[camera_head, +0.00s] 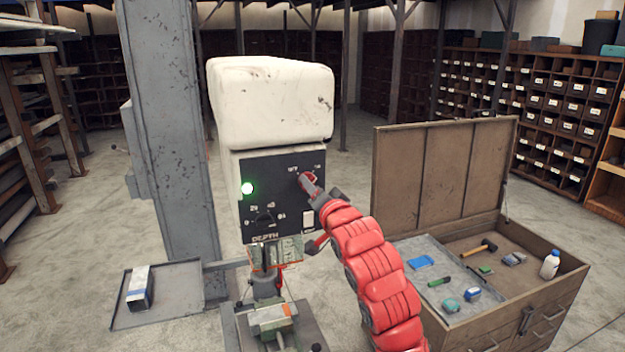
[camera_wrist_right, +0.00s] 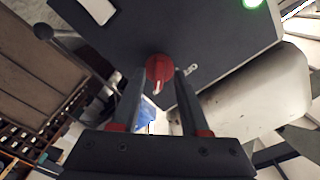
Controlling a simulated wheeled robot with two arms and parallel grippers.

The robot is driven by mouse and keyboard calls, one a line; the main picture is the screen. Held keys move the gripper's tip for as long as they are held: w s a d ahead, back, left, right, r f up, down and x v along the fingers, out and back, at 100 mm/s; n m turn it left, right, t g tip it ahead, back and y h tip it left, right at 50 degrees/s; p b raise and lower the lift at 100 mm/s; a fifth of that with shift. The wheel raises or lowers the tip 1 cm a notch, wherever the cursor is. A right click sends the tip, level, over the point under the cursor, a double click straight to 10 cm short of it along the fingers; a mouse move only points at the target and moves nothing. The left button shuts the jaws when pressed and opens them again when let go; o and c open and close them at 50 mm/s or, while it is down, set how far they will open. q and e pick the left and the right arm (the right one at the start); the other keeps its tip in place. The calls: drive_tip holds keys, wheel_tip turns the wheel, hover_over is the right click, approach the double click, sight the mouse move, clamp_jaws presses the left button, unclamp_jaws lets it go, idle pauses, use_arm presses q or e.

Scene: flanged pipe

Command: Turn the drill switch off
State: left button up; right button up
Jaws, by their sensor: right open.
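The drill press (camera_head: 270,105) has a white head with a dark control panel (camera_head: 265,225). A round green light (camera_head: 247,188) glows on the panel; its edge also shows in the wrist view (camera_wrist_right: 252,3). The red switch knob (camera_head: 306,179) is at the panel's upper right, below small white labels. In the wrist view the knob (camera_wrist_right: 160,67) has a white mark pointing down the picture, and an OFF label beside it. My right gripper (camera_head: 318,190) is open, its two fingertips on either side of the knob; contact cannot be told. My left gripper is not in view.
A grey column (camera_head: 172,120) stands left of the drill head. A depth dial (camera_head: 264,218) and a pale plate (camera_head: 308,219) are lower on the panel. An open wooden chest (camera_head: 540,300) with tools stands at right. A tray (camera_head: 180,312) holds a block at lower left.

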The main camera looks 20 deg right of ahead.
drive_tip(key=shift+w+f, duration=0.1)
drive_tip(key=shift+w, duration=0.25)
clamp_jaws()
